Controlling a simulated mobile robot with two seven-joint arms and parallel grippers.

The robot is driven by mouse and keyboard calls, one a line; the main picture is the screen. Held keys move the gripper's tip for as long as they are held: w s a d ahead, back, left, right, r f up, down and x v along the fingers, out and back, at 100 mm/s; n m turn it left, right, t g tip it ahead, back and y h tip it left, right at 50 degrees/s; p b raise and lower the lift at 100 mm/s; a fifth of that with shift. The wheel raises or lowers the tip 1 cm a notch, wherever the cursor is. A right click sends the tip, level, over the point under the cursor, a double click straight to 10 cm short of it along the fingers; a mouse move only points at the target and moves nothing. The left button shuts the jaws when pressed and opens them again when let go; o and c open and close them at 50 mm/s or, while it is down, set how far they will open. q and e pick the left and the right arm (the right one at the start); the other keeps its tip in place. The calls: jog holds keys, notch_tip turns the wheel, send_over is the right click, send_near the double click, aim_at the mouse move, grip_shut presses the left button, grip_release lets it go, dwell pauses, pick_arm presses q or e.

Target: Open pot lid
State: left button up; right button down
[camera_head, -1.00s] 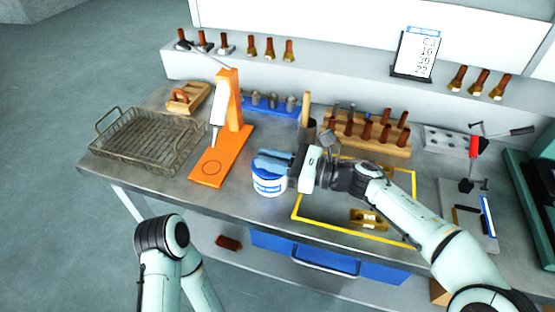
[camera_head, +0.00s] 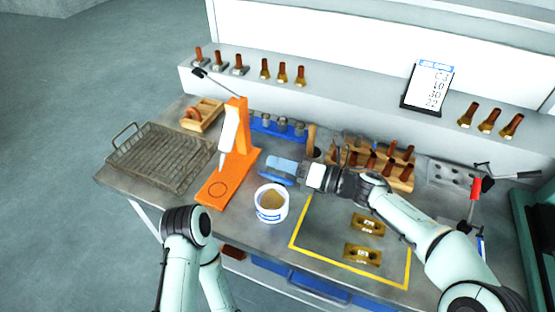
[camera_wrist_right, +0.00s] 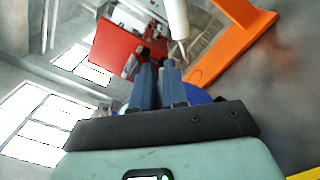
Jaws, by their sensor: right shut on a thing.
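The white pot (camera_head: 271,204) with a blue label stands open on the grey table, and tan contents show inside it. My right gripper (camera_head: 277,166) is just behind and above the pot, its blue fingers pointing left. It is shut on the blue lid (camera_head: 274,179), which is clear of the pot and tilted. In the right wrist view, the fingers (camera_wrist_right: 158,84) hide most of the lid, and a blue edge (camera_wrist_right: 199,95) shows beside them. My left arm is low at the left, and its gripper is out of sight.
An orange stand (camera_head: 236,156) with a white nozzle is close left of the pot. A wire basket (camera_head: 160,157) lies farther left. A wooden rack (camera_head: 400,176) of brown-handled tools is behind my right arm. Two brass blocks (camera_head: 369,224) lie inside a yellow outline.

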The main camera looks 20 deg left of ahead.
pick_arm(q)
jog(key=w+r+p, duration=0.6)
jog(key=r+p, duration=0.2)
jog(key=r, duration=0.2)
jog(key=shift+t, duration=0.3)
pick_arm(e)
jog(key=w+f+m, duration=0.2)
jog(key=w+m, duration=0.3)
jog(key=m, duration=0.3)
jog(key=shift+w+d+f+m, duration=0.15)
jog(key=shift+w+f+m, duration=0.1)
jog(key=shift+m, duration=0.15)
pick_arm(q)
jog(key=shift+r, duration=0.15)
pick_arm(e)
jog(key=c, duration=1.2)
grip_release()
jog(key=shift+c, duration=0.2)
jog(key=shift+r, duration=0.15)
pick_arm(q)
jog(key=s+f+b, duration=0.1)
jog(key=f+b, duration=0.1)
jog(key=shift+s+f, duration=0.35)
jog(key=shift+s, duration=0.05)
pick_arm(e)
jog(key=d, duration=1.3)
jog(key=shift+s+d, duration=0.25)
jog(key=shift+s, duration=0.05)
